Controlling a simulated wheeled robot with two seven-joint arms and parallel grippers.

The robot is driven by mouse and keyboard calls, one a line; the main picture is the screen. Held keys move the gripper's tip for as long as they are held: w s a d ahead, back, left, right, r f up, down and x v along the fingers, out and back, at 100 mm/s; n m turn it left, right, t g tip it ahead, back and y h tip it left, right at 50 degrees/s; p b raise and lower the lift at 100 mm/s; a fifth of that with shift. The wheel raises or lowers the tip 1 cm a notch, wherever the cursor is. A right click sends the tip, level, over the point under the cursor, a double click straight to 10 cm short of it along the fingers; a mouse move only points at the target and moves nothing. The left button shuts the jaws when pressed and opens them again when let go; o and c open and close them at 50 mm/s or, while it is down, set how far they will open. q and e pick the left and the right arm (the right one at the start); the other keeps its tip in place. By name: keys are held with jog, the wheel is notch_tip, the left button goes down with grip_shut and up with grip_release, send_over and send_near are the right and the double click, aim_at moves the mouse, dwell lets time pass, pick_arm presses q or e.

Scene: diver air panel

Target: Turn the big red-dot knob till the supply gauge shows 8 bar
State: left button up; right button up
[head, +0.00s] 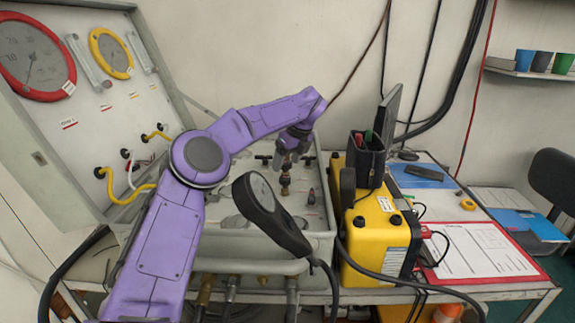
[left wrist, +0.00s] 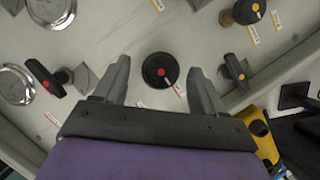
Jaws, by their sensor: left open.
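In the left wrist view a round black knob with a red dot (left wrist: 160,70) sits between the two spread fingers of my left gripper (left wrist: 159,65). The fingers stand on either side of it, and I cannot tell whether they touch it. In the head view my left gripper (head: 291,155) points down over the panel's flat part, and the knob cannot be made out there. A red-rimmed gauge (head: 32,58) and a yellow-rimmed gauge (head: 112,54) are on the upright lid. Their readings are too small to tell, and I cannot tell which is the supply gauge.
A black bar handle with a red dot (left wrist: 45,80) lies left of the knob, and yellow-dot knobs (left wrist: 247,10) lie right. A black-cased dial (head: 265,200) stands in front of the panel. A yellow box (head: 375,235) stands right of it. Hoses hang below.

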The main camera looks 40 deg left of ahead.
pick_arm(q)
jog(key=c, duration=1.1)
jog(key=shift+o, duration=0.2)
